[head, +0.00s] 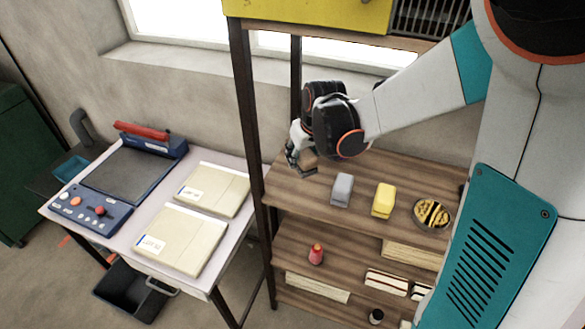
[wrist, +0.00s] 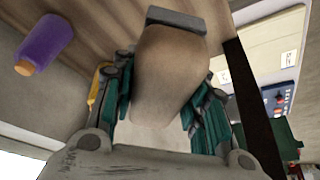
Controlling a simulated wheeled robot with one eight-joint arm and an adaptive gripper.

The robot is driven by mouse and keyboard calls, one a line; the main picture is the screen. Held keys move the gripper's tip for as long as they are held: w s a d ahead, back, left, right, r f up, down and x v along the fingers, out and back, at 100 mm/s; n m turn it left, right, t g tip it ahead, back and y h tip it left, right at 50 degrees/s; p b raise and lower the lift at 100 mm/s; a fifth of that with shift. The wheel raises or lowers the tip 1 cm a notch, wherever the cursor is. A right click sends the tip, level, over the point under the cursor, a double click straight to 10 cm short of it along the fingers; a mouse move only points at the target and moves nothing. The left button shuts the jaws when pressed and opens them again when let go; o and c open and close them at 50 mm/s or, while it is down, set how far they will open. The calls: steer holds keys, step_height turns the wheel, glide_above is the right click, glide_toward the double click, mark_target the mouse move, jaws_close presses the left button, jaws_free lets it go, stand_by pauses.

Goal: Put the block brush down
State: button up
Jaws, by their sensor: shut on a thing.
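My gripper (head: 300,160) is over the left end of the wooden shelf board (head: 300,190) in the head view. It is shut on the block brush, a brown, rounded wooden block (head: 308,162). In the wrist view the brush (wrist: 172,60) sits between the teal fingers of my gripper (wrist: 162,95), and its far end has a grey part (wrist: 175,20). The brush's underside is hidden in the head view, and I cannot tell whether it touches the board.
A grey block (head: 342,190), a yellow block (head: 383,200) and a striped round dish (head: 433,213) stand on the same board, to the right. A purple bottle (wrist: 45,42) shows in the wrist view. A dark shelf post (head: 257,150) rises left of my gripper.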

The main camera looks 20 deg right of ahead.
steer(key=shift+w+f, duration=0.15)
steer(key=shift+f, duration=0.2)
glide_above(298, 183)
steer(key=s, duration=0.1)
step_height(298, 183, down, 4)
steer(key=shift+s+d+f+b, duration=0.1)
steer(key=shift+b, duration=0.3)
step_height(298, 183, down, 5)
steer(key=shift+b, duration=0.35)
steer(key=shift+s, duration=0.1)
steer(key=shift+f, duration=0.2)
steer(key=o, duration=0.7)
steer(key=shift+s+b, duration=0.1)
steer(key=shift+b, duration=0.2)
steer(key=o, duration=0.3)
steer(key=shift+r, duration=0.1)
